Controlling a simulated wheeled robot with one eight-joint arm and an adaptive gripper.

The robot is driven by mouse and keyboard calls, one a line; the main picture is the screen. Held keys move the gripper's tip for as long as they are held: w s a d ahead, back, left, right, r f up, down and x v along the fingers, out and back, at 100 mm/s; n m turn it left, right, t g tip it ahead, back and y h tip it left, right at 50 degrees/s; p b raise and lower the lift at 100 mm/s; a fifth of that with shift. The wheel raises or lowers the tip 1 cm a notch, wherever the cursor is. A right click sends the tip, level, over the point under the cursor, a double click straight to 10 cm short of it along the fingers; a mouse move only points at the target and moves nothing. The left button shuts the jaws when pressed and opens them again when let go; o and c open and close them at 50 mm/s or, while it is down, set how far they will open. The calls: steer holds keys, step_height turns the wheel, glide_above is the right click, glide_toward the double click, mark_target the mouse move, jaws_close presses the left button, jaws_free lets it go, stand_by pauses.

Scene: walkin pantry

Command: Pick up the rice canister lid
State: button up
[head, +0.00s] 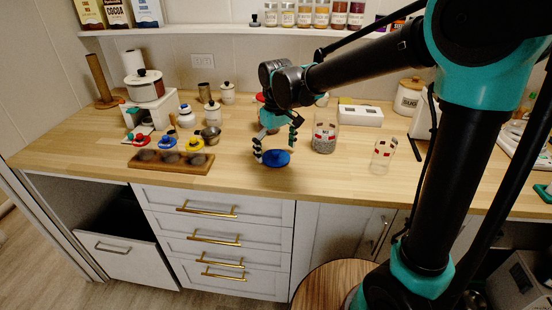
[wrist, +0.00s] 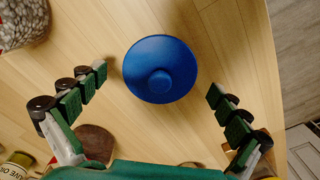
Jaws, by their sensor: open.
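A round blue lid (head: 276,158) with a central knob lies flat on the wooden counter near its front edge. It fills the upper middle of the wrist view (wrist: 160,52). No label shows on it. My gripper (head: 275,147) is just above the lid, pointing down. In the wrist view my gripper (wrist: 157,82) is open and empty, one finger on each side of the lid, with bare counter showing between the lid and each finger. A clear canister of grains (head: 324,139), without a blue lid on it, stands to the right and also shows in the wrist view (wrist: 20,25).
A wooden tray (head: 171,167) with dark round inserts lies to the left, with small red, blue and yellow-topped items (head: 167,143) behind. A steel bowl (head: 210,135) is near them. A clear jar (head: 383,155) stands to the right. The counter just around the lid is clear.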

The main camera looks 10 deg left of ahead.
steer(key=shift+c, duration=0.2)
steer(key=c, duration=1.6)
steer(key=shift+c, duration=0.3)
